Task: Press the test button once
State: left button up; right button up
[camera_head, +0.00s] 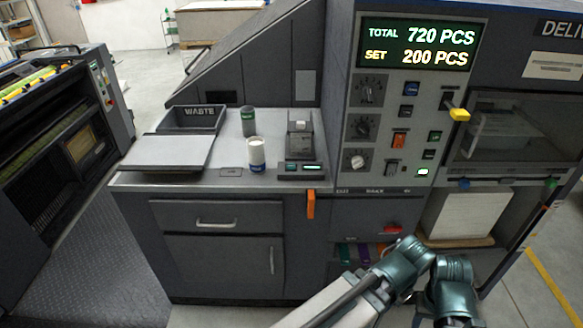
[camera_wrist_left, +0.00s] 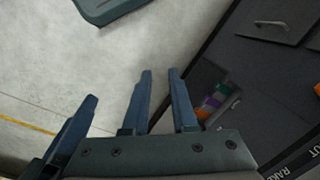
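The control panel (camera_head: 383,112) stands at centre right in the head view, with small buttons, knobs and switches. They include a blue button (camera_head: 411,88), a darker blue one (camera_head: 405,111), an orange-red switch (camera_head: 399,140), green buttons (camera_head: 434,136) and a lit green-white one (camera_head: 423,172). Labels are too small to read, so I cannot tell which is the test button. My left gripper (camera_wrist_left: 160,72) shows in the left wrist view, its two blue fingers apart and empty, well away from the panel. Another blue finger-like piece shows at lower left; its owner is unclear. My right gripper is not identifiable.
The display (camera_head: 420,46) reads TOTAL 720 PCS, SET 200 PCS. A yellow-tipped lever (camera_head: 459,114) sticks out right of the panel.

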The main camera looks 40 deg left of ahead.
pick_arm(q)
grip_shut()
dwell(1.2)
